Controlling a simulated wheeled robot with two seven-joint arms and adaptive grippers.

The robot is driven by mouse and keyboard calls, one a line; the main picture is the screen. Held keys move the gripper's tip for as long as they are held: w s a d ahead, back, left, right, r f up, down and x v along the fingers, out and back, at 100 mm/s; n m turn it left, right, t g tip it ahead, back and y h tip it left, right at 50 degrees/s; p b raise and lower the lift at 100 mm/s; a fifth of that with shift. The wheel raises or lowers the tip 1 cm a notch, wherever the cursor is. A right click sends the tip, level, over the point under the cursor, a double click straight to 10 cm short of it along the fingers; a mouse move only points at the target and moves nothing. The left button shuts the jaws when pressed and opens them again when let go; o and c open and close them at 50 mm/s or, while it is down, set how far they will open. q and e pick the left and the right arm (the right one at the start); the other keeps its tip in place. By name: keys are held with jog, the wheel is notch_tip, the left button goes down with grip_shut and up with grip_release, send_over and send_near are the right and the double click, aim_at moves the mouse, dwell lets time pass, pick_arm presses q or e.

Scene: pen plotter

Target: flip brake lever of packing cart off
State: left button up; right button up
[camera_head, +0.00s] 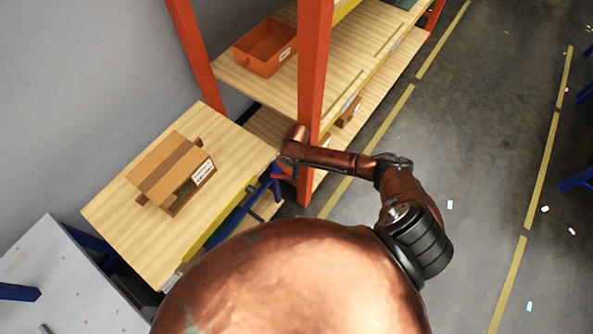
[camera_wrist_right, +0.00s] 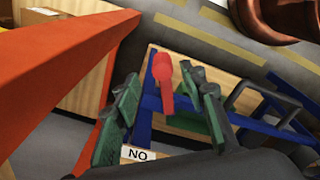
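A red lever (camera_wrist_right: 163,72), likely the brake lever, stands in front of blue bars in the right wrist view. My right gripper (camera_wrist_right: 168,90) is open, with its green-padded fingers on either side of the lever in the picture. I cannot tell whether they touch it. A white label reading "NO" (camera_wrist_right: 138,154) shows below. In the head view, my right arm reaches left to the gap between a wooden-topped table or cart (camera_head: 105,213) with blue legs and an orange post.
The orange rack post (camera_head: 313,80) stands close beside my right wrist; it also fills the left of the wrist view (camera_wrist_right: 60,65). A cardboard box (camera_head: 170,170) sits on the wooden top. An orange bin (camera_head: 265,48) is on the rack shelf. The floor at right is mostly clear.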

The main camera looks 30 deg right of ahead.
notch_tip(320, 180, up, 3)
jog(key=shift+a+f+n, duration=0.1)
jog(key=shift+n, duration=0.3)
notch_tip(320, 180, down, 8)
jog(key=shift+r, duration=0.25)
jog(key=shift+c, duration=0.2)
grip_shut()
